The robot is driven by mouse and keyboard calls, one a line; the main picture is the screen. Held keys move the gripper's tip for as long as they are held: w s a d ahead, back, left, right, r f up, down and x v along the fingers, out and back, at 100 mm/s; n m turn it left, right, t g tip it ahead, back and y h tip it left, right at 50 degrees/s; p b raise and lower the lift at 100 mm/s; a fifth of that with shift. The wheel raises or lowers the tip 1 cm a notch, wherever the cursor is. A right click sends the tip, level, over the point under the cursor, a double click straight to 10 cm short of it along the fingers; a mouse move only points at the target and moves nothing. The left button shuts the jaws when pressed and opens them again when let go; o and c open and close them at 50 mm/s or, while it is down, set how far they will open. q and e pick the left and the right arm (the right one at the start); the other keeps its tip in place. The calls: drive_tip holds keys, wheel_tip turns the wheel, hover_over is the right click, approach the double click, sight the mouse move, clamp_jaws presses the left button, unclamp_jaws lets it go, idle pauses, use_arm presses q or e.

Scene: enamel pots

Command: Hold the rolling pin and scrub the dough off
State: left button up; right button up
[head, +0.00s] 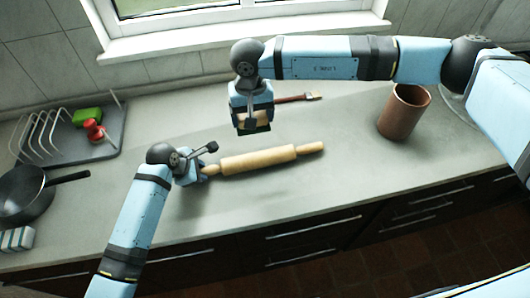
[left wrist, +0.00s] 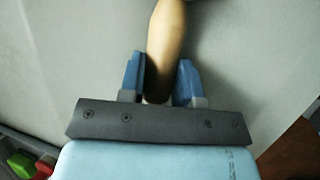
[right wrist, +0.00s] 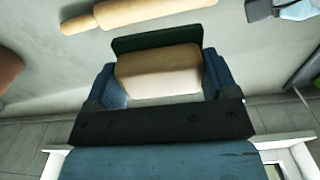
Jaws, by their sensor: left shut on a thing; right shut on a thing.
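The wooden rolling pin (head: 258,160) lies slanted over the grey counter, its right end higher in the head view. My left gripper (head: 203,171) is shut on its left handle; the left wrist view shows the pin (left wrist: 166,38) between both fingers. My right gripper (head: 254,124) is shut on a sponge with a tan body and dark green pad, clearest in the right wrist view (right wrist: 158,72). The sponge is above and behind the pin, apart from it. The pin also shows in the right wrist view (right wrist: 140,12). I cannot make out dough on its visible surface.
A brush (head: 298,98) lies behind the pin, partly hidden by my right gripper. A brown cup (head: 404,112) stands at right. A dish rack (head: 72,140) with a green block and red item, and a black pan (head: 25,195), are at left. Counter in front is clear.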

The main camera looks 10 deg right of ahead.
drive_tip(key=d, duration=0.9)
use_arm(q)
drive_tip(key=o, duration=0.8)
wheel_tip(320, 180, up, 5)
drive_tip(key=p, duration=0.7)
drive_tip(key=shift+r, duration=0.1)
drive_tip(key=shift+r+p, duration=0.85)
drive_tip(key=shift+r, duration=0.1)
use_arm(e)
wheel_tip(320, 180, up, 8)
drive_tip(key=shift+r, duration=0.25)
